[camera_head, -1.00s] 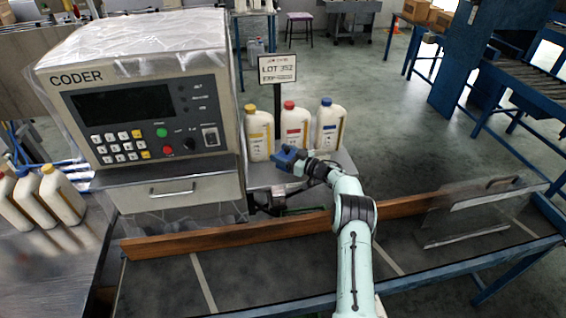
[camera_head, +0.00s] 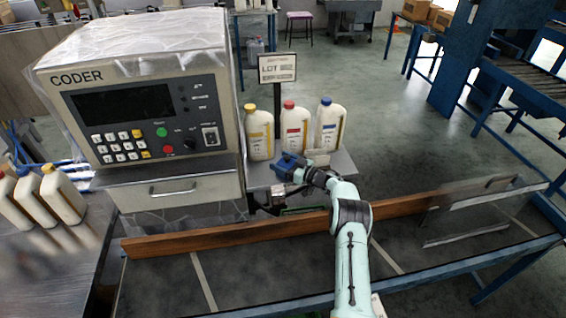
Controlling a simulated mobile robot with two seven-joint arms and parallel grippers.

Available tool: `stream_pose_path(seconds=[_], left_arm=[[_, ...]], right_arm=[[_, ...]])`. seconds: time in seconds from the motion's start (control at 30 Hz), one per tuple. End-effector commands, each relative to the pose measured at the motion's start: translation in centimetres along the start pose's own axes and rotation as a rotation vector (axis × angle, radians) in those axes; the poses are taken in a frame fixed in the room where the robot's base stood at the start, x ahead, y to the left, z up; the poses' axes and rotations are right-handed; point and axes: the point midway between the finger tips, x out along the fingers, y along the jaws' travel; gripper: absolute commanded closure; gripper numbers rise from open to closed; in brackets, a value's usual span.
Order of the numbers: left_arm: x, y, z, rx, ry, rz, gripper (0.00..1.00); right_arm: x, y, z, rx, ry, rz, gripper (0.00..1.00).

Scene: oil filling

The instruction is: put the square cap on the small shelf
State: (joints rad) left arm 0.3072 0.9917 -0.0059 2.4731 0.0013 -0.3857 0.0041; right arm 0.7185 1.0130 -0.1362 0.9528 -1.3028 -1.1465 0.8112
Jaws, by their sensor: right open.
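The small shelf (camera_head: 345,167) is a grey plate to the right of the coder, with bottles standing on it. My right gripper (camera_head: 290,164) is open over the front part of this shelf, in front of the bottles. A blue part shows at its end, and I cannot tell whether it is a finger or something else. A small pale beige piece (camera_head: 318,157) shows just beyond my right wrist, over the shelf. I cannot tell whether it is the square cap. No other cap apart from the bottle caps can be made out. My left gripper is not in view.
Three bottles with yellow (camera_head: 260,135), red (camera_head: 294,132) and blue (camera_head: 329,127) caps stand close behind my right gripper. A sign on a post (camera_head: 277,68) rises behind them. The coder (camera_head: 145,110) is at left. A wooden rail (camera_head: 225,237) runs along the conveyor in front.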

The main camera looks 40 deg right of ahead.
Motion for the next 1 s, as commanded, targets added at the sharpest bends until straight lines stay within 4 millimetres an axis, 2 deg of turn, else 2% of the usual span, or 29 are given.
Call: stream_pose_path(seconds=[0.1,0.3,0.5,0.63,1.0], left_arm=[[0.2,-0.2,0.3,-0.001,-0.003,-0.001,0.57],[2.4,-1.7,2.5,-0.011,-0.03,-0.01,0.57],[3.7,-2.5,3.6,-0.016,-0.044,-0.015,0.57],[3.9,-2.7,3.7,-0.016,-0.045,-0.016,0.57],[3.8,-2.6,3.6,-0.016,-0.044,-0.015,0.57]], right_arm=[[-0.3,0.0,-0.3,0.0,-0.001,0.0,0.23],[-4.0,0.0,0.2,0.001,-0.007,0.003,0.23],[-6.8,0.0,0.0,0.0,-0.004,0.001,0.23],[-7.5,0.0,-0.2,0.0,-0.001,0.001,0.23],[-7.5,0.0,-0.4,0.0,0.0,0.0,0.23]])
